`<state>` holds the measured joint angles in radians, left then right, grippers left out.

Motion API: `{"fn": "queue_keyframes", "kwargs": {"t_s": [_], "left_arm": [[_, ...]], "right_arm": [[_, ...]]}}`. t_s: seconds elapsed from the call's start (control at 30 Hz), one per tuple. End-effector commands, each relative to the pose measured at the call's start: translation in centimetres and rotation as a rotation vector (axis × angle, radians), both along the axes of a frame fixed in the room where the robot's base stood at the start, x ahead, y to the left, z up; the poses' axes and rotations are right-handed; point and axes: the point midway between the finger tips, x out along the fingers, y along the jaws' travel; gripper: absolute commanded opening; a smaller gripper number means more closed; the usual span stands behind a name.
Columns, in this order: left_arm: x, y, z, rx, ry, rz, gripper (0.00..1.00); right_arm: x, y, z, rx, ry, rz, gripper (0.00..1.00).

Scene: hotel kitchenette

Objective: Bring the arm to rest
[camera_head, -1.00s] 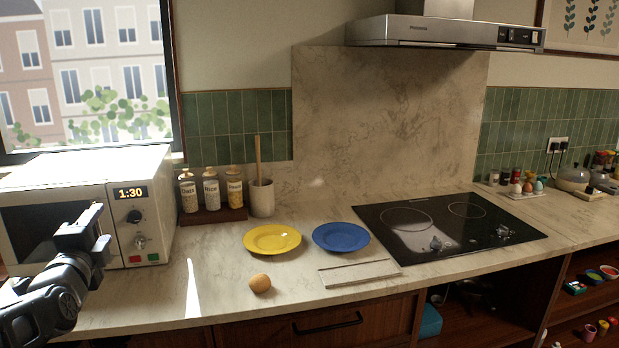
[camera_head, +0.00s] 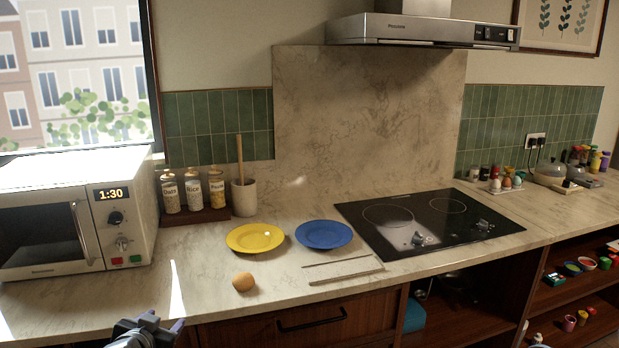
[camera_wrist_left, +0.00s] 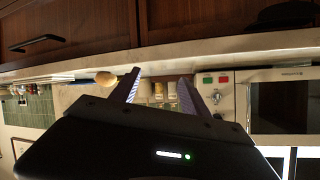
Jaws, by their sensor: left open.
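My left gripper (camera_head: 160,328) shows at the bottom edge of the head view, low in front of the counter edge. In the left wrist view its two fingers (camera_wrist_left: 158,88) stand apart with nothing held between them. That view is turned on its side or over, with the counter edge and drawer fronts at the top. A round brown item (camera_head: 243,282) lies on the counter, apart from the gripper; it also shows in the left wrist view (camera_wrist_left: 106,78) beside one finger. My right gripper is in neither view.
A microwave (camera_head: 118,218) stands at the left of the counter (camera_head: 205,290). A yellow plate (camera_head: 255,238), a blue plate (camera_head: 323,234) and a flat pale board (camera_head: 342,270) lie near the black cooktop (camera_head: 430,222). Below are a drawer (camera_head: 300,325) and open shelves (camera_head: 570,300).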

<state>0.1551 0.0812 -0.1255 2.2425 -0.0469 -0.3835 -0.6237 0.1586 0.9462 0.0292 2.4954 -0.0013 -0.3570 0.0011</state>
Motion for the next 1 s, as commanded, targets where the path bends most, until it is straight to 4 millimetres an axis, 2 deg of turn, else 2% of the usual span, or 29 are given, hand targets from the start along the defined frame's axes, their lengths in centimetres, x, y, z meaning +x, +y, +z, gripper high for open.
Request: {"fn": "queue_keyframes", "kwargs": {"t_s": [0.03,0.1,0.17,0.2,0.27,0.3,0.37,0.4,0.47,0.5,0.6,0.73,0.83,1.0], "left_arm": [[-0.6,-2.3,-4.3,-0.093,0.069,0.002,0.54],[-2.0,-5.2,-9.3,-0.217,0.159,0.018,0.54],[-3.5,-7.6,-13.4,-0.313,0.243,0.035,0.54],[-4.8,-9.3,-16.0,-0.371,0.3,0.049,0.54],[-7.0,-11.7,-19.8,-0.448,0.389,0.071,0.54],[-8.7,-13.3,-22.2,-0.494,0.451,0.086,0.54],[-11.5,-15.7,-25.6,-0.554,0.545,0.108,0.54],[-13.6,-17.3,-27.7,-0.586,0.61,0.12,0.54],[-16.9,-19.5,-30.6,-0.622,0.706,0.133,0.54],[-19.2,-20.8,-32.3,-0.637,0.769,0.135,0.54],[-24.5,-23.7,-35.5,-0.647,0.908,0.117,0.54],[-29.4,-26.1,-37.9,-0.65,1.029,0.092,0.54],[-31.3,-27.0,-38.9,-0.65,1.075,0.085,0.54],[-31.8,-27.1,-39.2,-0.65,1.087,0.084,0.54]], "right_arm": [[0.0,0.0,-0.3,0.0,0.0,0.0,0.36],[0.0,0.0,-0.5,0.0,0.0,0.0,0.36],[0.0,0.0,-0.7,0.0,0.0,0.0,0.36],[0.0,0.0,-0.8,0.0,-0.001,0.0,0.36],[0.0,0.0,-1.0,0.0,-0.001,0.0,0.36],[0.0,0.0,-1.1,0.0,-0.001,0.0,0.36],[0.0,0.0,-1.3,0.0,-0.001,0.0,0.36],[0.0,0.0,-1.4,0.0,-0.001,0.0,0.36],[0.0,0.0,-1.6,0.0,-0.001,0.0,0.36],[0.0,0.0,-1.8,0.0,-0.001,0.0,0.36],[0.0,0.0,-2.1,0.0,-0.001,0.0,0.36],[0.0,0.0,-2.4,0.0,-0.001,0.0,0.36],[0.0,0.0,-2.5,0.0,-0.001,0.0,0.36],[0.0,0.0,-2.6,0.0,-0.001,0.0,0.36]]}}
